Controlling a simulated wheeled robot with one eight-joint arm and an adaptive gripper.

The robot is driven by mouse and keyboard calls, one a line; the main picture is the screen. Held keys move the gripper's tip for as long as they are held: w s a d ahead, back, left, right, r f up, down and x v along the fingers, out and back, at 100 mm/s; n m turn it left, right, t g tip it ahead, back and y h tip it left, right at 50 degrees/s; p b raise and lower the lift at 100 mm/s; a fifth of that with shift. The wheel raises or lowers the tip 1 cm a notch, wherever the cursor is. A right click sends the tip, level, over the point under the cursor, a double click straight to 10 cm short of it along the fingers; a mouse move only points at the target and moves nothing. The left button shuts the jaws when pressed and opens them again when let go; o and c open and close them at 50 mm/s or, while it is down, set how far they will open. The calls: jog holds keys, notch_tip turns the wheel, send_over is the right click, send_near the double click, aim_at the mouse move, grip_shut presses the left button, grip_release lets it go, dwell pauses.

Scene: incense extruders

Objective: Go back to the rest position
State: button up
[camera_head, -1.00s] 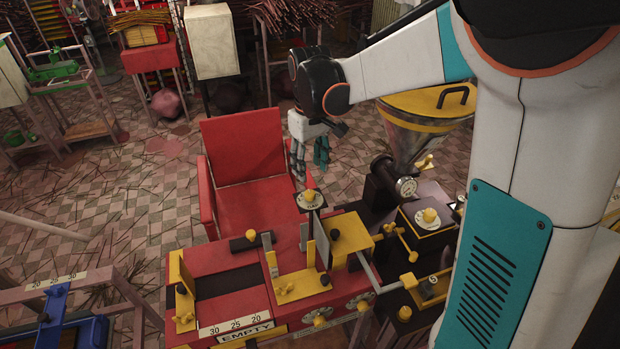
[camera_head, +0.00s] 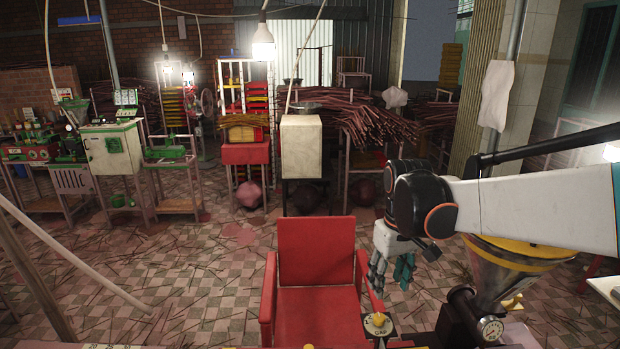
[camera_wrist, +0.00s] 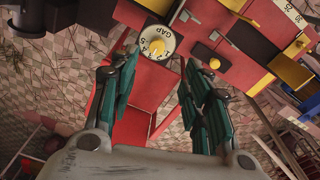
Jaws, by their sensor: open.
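My gripper (camera_head: 388,278) hangs from the arm at the right of the head view, fingers pointing down, beside the right armrest of the red chair (camera_head: 316,250). In the wrist view my gripper (camera_wrist: 156,75) has its green fingers spread apart with nothing between them. The GAP dial (camera_wrist: 157,43) with a yellow knob shows just beyond the fingertips, apart from them. The dial also shows at the bottom edge of the head view (camera_head: 378,325).
The red and yellow extruder table (camera_wrist: 235,45) fills the upper right of the wrist view. A yellow-rimmed hopper (camera_head: 505,265) stands close under my arm. A white cabinet (camera_head: 301,146) and incense bundles (camera_head: 370,125) are behind.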

jog(key=s+f+m+t+b, duration=0.1)
jog(key=s+m+t+b, duration=0.2)
jog(key=s, duration=1.6)
jog(key=t, duration=0.3)
jog(key=shift+f, duration=0.15)
